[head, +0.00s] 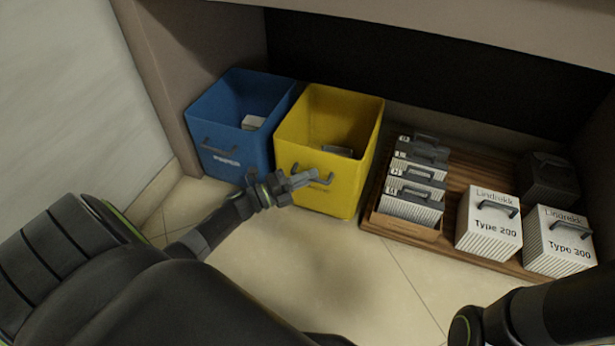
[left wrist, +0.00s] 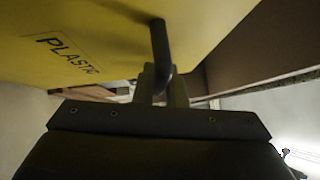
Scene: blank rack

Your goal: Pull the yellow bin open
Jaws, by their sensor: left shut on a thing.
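The yellow bin (head: 328,197) stands on the floor in the alcove, open at the top, with a small pale object lying inside. It has a dark bar handle on its front face. My left gripper (head: 302,180) is at that front face, shut on the handle. In the left wrist view the dark handle (left wrist: 159,45) runs down between the fingers (left wrist: 155,85), and the yellow front with the word PLASTIC (left wrist: 68,53) is close above. My right gripper is out of the head view; only part of my right arm shows at the lower right.
A blue bin (head: 232,150) stands close on the left of the yellow one. On the right, a wooden board (head: 470,175) carries several white boxes with handles (head: 489,222) and a dark box (head: 549,178). The tiled floor in front of the yellow bin is clear.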

